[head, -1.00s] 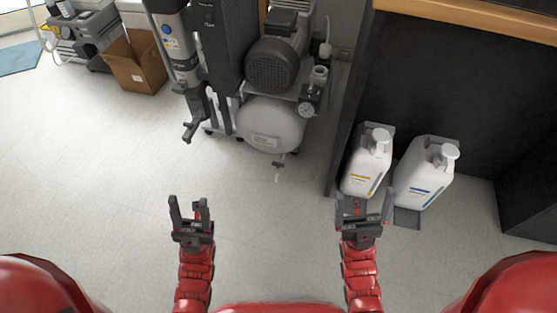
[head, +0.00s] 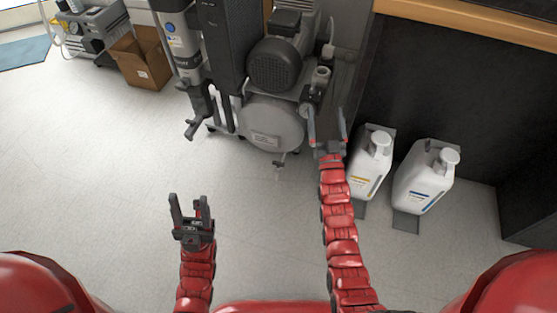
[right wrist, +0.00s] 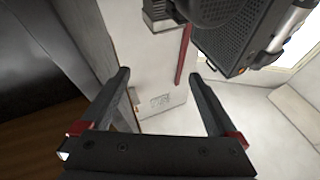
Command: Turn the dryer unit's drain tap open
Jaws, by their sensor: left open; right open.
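The dryer unit (head: 183,48) is a silver column with a blue round label, at the upper left of the compressor in the head view. A dark tap-like handle (head: 193,128) hangs at its lower end; I cannot tell its exact turn position. My right gripper (head: 328,128) is open and empty, just right of the compressor's tank and gauge, well to the right of the dryer. In the right wrist view its open fingers (right wrist: 160,76) show with nothing between them. My left gripper (head: 190,212) is open and empty over bare floor, below the dryer.
The compressor's grey tank (head: 272,124) and motor (head: 275,64) stand right of the dryer. A small tap (head: 279,164) sits under the tank. White jugs (head: 370,165) (head: 426,178) stand by the dark cabinet. A cardboard box (head: 142,60) is upper left. The front floor is clear.

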